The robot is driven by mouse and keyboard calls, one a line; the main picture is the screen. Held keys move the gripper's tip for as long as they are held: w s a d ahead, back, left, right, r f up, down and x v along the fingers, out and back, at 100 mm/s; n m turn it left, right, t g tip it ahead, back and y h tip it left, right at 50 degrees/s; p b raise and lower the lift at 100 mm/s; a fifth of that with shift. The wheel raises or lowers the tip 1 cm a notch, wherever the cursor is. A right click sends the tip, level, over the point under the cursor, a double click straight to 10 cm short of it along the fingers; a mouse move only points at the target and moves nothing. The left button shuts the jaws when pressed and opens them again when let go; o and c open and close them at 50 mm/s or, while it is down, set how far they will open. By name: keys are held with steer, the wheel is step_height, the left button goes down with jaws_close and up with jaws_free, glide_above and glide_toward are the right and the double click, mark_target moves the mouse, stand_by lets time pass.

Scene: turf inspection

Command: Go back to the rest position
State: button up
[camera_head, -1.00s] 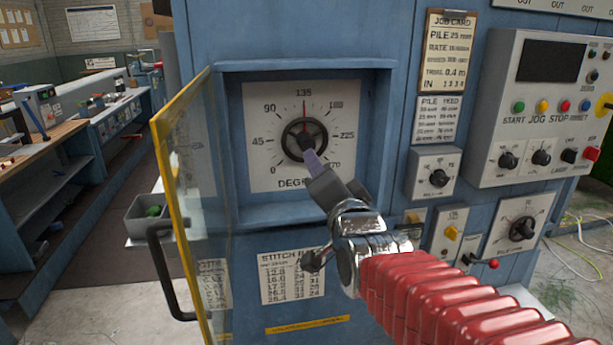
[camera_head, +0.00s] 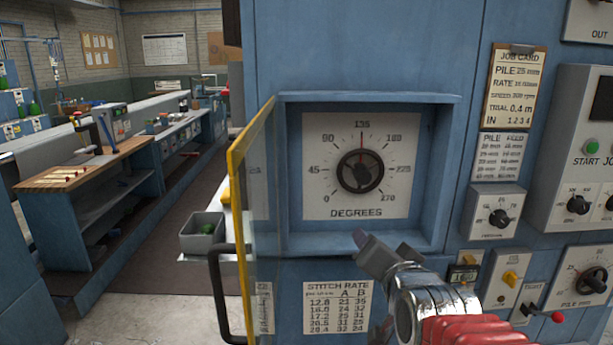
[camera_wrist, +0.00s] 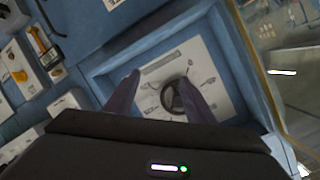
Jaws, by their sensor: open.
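My gripper (camera_head: 372,247) is in front of the blue machine, below and right of the round dial knob, and is clear of it. In the wrist view my gripper's two fingers (camera_wrist: 160,92) stand apart with nothing between them; the dark dial knob (camera_wrist: 176,97) shows behind them in its recess. In the head view the black knob (camera_head: 360,171) sits on a white degrees plate (camera_head: 318,200), with its red pointer near 135. The yellow-framed clear door (camera_head: 262,215) stands swung open at the left of the recess.
The open door's black handle (camera_head: 217,290) juts out at left. A grey bin (camera_head: 202,232) stands beyond it. At right are a small knob box (camera_head: 497,212), a red-tipped lever (camera_head: 545,315) and a larger control panel (camera_head: 590,130). A long workbench (camera_head: 110,175) runs along the far left.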

steer(key=s+f+n+g, duration=0.3)
steer(key=s+f, duration=0.3)
steer(key=s, duration=0.4)
steer(key=s+d+f+n+g, duration=0.1)
steer(key=s+f+n+g, duration=0.3)
steer(key=s, duration=0.7)
steer(key=shift+f+g, duration=1)
steer(key=shift+f, duration=0.4)
steer(key=shift+c, duration=0.3)
